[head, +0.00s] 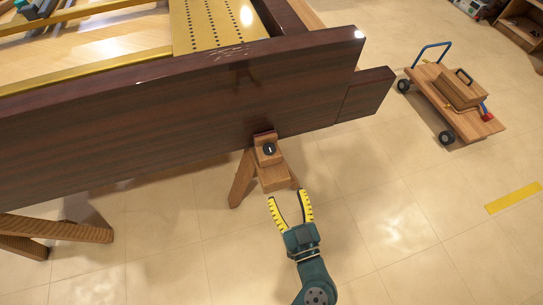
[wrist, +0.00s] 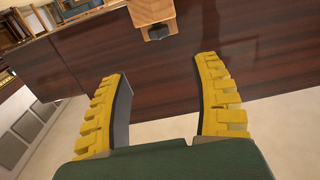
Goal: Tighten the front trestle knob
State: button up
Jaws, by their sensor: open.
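The front trestle knob (head: 269,149) is a small dark round knob on the face of a wooden trestle head (head: 274,178) under the piano's dark side. In the wrist view the knob (wrist: 159,32) shows as a dark block on the pale wood, at the top middle. My gripper (head: 290,194) has yellow ridged fingers spread wide, with nothing between them. It is below and slightly right of the knob in the head view, apart from it. In the wrist view the open fingers (wrist: 160,64) point towards the dark panel, with the knob beyond their tips.
The dark wooden piano case (head: 180,110) spans the upper left. Another trestle's legs (head: 55,230) stand at the lower left. A wheeled wooden dolly (head: 452,98) with a toolbox is at the upper right. A yellow floor strip (head: 513,198) lies at right. The tiled floor around my arm is clear.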

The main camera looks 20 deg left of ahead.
aim_at(269, 150)
jog(key=b+x, duration=0.3)
jog(key=x, duration=1.3)
jog(key=shift+w+r, duration=0.15)
jog(key=shift+w, duration=0.05)
grip_shut()
jog(key=m+h+p, duration=0.1)
jog(key=t+h+p, duration=0.1)
jog(key=p, duration=0.1)
jog(key=shift+s+a+r+m+p, duration=0.1)
jog(key=shift+a+r+m+p, duration=0.1)
jog(key=shift+r+m+p, duration=0.15)
jog(key=shift+d+f+m+t+h+p, duration=0.1)
jog(key=shift+f+m+t+h+p, duration=0.15)
jog(key=shift+m+t+h+p, duration=0.5)
jog(key=shift+d+f+h, duration=0.1)
jog(key=shift+h, duration=0.25)
grip_release()
